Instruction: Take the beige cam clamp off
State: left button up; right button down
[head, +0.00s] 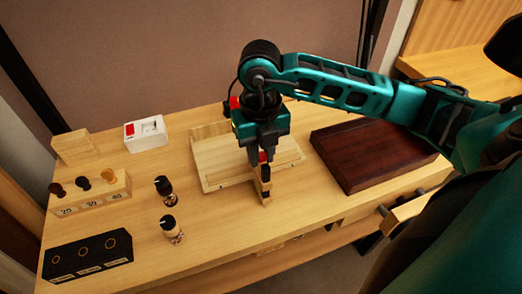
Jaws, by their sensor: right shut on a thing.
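The beige cam clamp (265,190) stands upright at the front edge of a pale wooden board, near the middle of the bench. My right gripper (264,160) comes down from above and is shut on the upper part of the clamp. A small red part shows between the fingers. The gripper hides the clamp's top, and I cannot tell how tightly the clamp sits on the board. My left gripper is not in view.
The pale board (215,165) lies under my right gripper. A dark red-brown slab (365,155) is to the right. Two small bottles (164,189), a peg block (92,197), a black holder (88,256), a wooden block (73,147) and a white box (146,133) stand left. The bench front is clear.

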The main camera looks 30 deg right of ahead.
jog(key=shift+w+d+r+g, duration=0.1)
jog(key=shift+w+r+g, duration=0.15)
jog(key=shift+w+g, duration=0.25)
jog(key=shift+w+d+r+g+y+p, duration=0.15)
jog(key=shift+w+g+y, duration=0.1)
jog(key=shift+g, duration=0.35)
jog(key=shift+w+a+r+g+y+p, duration=0.15)
jog(key=shift+w+g+y, duration=0.1)
jog(key=shift+g, duration=0.35)
jog(key=w+g, duration=0.1)
jog(key=g, duration=0.1)
jog(key=w+g, duration=0.1)
jog(key=shift+d+g+y, duration=0.35)
jog(key=shift+g+y, duration=0.05)
jog(key=shift+g, duration=0.3)
jog(key=shift+w, duration=0.15)
jog(key=c, duration=1)
grip_release()
jog(key=shift+o, duration=0.2)
jog(key=shift+d+r, duration=0.1)
